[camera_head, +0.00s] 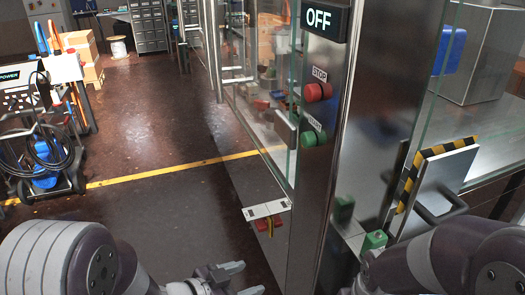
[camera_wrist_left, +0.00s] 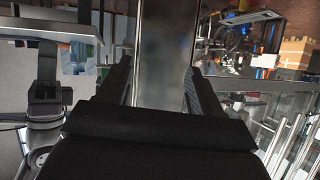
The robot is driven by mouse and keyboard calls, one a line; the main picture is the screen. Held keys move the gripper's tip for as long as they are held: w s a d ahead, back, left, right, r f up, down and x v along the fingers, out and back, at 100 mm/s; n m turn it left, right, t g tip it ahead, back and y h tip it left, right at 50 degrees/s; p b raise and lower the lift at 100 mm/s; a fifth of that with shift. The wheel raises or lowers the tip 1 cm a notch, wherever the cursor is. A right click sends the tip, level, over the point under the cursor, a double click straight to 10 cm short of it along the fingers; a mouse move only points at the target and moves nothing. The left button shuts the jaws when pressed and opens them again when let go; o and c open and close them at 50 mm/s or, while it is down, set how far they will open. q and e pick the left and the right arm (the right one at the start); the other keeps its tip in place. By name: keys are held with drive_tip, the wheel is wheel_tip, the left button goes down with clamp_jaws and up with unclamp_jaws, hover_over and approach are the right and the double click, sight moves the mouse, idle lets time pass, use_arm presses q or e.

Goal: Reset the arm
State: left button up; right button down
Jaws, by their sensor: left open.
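My left gripper (camera_head: 243,278) is low in the head view, in front of the metal machine frame. Its two pale fingers point right and stand apart with nothing between them. In the left wrist view my left gripper (camera_wrist_left: 160,88) shows two dark fingers spread wide, with a shiny metal post (camera_wrist_left: 165,50) visible beyond the gap. I cannot tell how far off that post is. My right arm (camera_head: 445,262) comes in at the lower right, close to the machine. Its gripper does not show.
The machine's steel post (camera_head: 335,140) carries an OFF display (camera_head: 325,19), a red stop button (camera_head: 317,92) and a green button (camera_head: 309,138). A yellow-black striped panel (camera_head: 436,180) with a handle is at right. A hose cart (camera_head: 42,160) stands left. The floor between is clear.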

use_arm(q)
drive_tip(key=s+a+f+n+g+y+p, duration=0.2)
drive_tip(key=a+n+y, duration=0.4)
drive_tip(key=a+y, duration=0.5)
drive_tip(key=s+a+r+n+g+p, duration=0.3)
drive_tip(key=s+r+n+g+p, duration=0.1)
drive_tip(key=s+r, duration=0.3)
drive_tip(key=shift+a+r+n+g+h, duration=0.3)
drive_tip(key=shift+n+h, duration=0.1)
drive_tip(key=shift+n, duration=0.1)
